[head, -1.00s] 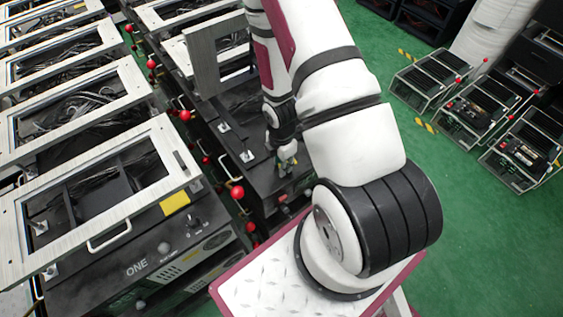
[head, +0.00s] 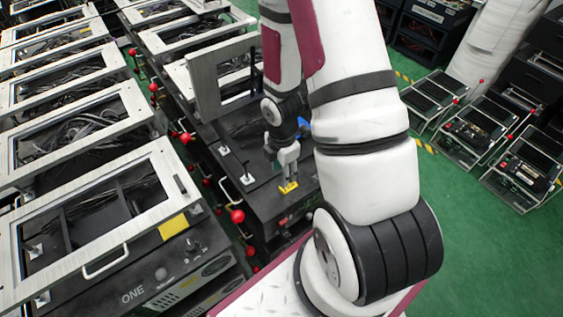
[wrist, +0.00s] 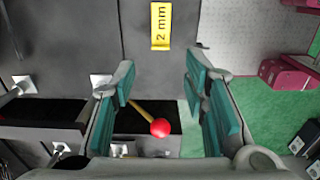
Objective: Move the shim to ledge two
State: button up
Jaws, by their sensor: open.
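The shim (wrist: 160,27) is a small yellow piece marked "2 mm". It lies on a dark grey surface at the top of the wrist view. In the head view the shim (head: 289,187) shows as a small yellow piece on the black top of a fixture (head: 262,203). My gripper (head: 288,170) is just above and behind it, pointing down. In the wrist view my gripper (wrist: 160,70) is open and empty, with the shim beyond the fingertips. I cannot make out a ledge marked two.
A red-knobbed lever (wrist: 160,128) shows between the fingers in the wrist view, lower down. A fixture marked ONE (head: 132,295) with an open metal frame stands at left in the head view. More red knobs (head: 237,216) line the gap.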

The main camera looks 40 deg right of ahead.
jog(key=w+a+r+m+t+h, duration=0.15)
jog(key=r+m, duration=0.25)
jog(key=r, duration=0.9)
jog(key=a+r+m+t, duration=0.15)
jog(key=r+m, duration=0.35)
jog(key=r, duration=0.7)
jog(key=s+a+r+m+t, duration=0.1)
jog(key=s+a+r+m, duration=0.3)
jog(key=r, duration=0.3)
jog(key=s+a+r+m+t+y, duration=0.1)
jog(key=s+a+r+m, duration=0.3)
jog(key=r, duration=0.3)
jog(key=shift+s+a+t, duration=0.25)
jog(key=shift+s+t, duration=0.05)
jog(key=shift+s, duration=0.55)
